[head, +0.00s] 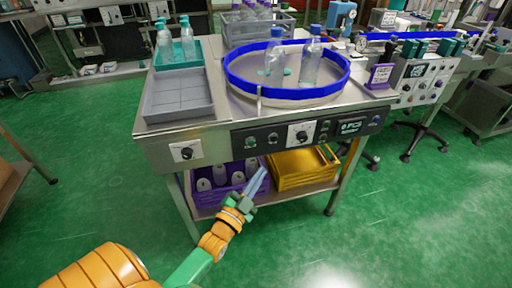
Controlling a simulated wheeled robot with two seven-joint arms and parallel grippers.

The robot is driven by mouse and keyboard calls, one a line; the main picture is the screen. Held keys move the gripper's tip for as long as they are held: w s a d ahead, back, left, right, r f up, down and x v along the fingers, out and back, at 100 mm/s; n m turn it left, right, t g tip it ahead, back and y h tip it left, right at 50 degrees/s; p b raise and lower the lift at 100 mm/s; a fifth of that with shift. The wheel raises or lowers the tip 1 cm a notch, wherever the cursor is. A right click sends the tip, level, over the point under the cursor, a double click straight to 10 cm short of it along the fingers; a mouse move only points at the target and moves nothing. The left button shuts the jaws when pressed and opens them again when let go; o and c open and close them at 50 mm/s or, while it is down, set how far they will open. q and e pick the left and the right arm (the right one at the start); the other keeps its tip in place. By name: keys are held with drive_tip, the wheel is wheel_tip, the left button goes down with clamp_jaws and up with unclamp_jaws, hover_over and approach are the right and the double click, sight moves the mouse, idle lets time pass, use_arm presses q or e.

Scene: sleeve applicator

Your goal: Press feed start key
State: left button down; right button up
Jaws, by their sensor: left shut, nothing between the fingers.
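A dark control panel (286,136) runs along the front edge of a steel table. It carries a small greenish key (250,142) at its left end, another round key (272,137), a knob on a white plate (302,134), small keys right of that knob, and a lit display (350,127). The labels are too small to read, so I cannot tell which is the feed start key. My left gripper (260,176) is shut and empty, pointing up toward the panel. It is below the panel's left end, apart from the keys, in front of the lower shelf. My right gripper is out of view.
A blue-rimmed turntable (338,84) holds clear bottles on the table. A grey tray (178,97) and a teal tray (183,60) stand left. Below are a purple crate (185,196) with bottles and a yellow crate (303,170). Green floor in front is clear.

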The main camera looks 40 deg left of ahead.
sight(251, 142)
use_arm(q)
drive_tip(key=w+a+b, duration=0.4)
drive_tip(key=w+a, duration=0.1)
drive_tip(key=a, duration=0.1)
drive_tip(key=shift+w+a+b, duration=0.35)
drive_tip(key=shift+w, duration=0.05)
idle(1.9)
drive_tip(key=shift+w+a, duration=0.25)
drive_tip(key=shift+a, duration=0.05)
